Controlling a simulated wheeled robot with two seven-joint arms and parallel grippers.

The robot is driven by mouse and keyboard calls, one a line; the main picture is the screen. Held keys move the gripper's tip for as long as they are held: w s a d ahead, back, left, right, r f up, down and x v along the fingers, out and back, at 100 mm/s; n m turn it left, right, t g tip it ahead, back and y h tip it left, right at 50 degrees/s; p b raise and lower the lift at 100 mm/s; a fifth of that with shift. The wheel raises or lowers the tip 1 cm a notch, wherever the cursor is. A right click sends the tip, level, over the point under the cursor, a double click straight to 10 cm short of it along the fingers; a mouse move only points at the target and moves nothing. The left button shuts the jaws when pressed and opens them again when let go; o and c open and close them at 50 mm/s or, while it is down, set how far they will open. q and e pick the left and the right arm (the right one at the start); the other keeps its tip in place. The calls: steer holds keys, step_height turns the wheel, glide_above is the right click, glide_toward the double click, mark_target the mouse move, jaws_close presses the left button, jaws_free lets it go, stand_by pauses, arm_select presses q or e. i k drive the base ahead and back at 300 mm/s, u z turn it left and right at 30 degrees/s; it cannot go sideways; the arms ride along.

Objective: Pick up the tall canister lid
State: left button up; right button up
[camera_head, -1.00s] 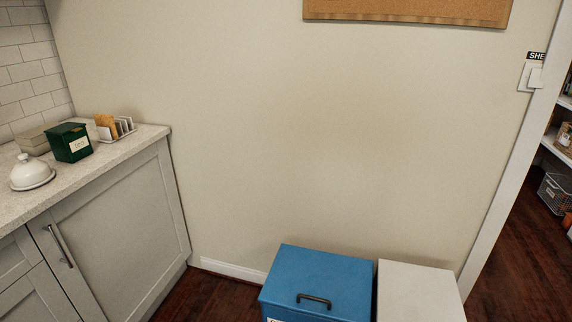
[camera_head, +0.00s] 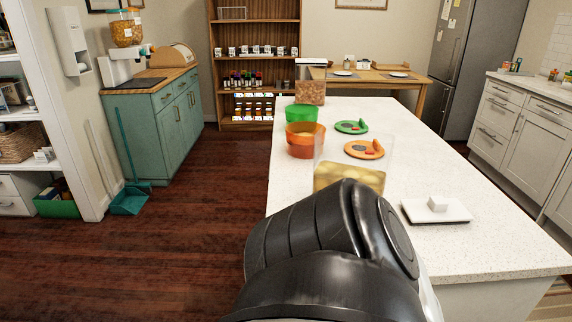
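A white square lid (camera_head: 437,209) with a block-shaped knob lies flat on the near right part of the white island counter. A clear canister (camera_head: 350,170) with yellow contents stands to its left, partly hidden by a black link of my arm. Another tall clear canister (camera_head: 309,88) with brown contents stands at the far end, with a pale top on it. I cannot tell which canister is the tall one. Neither of my grippers shows.
An orange tub (camera_head: 303,142), a green tub (camera_head: 299,114), a green round lid (camera_head: 351,127) and an orange round lid (camera_head: 364,149) are on the island (camera_head: 480,255). A teal dustpan (camera_head: 129,200) stands by the teal cabinet.

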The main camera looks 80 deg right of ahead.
mark_target(417, 211)
steer(key=k, duration=1.75)
steer(key=z, duration=1.5)
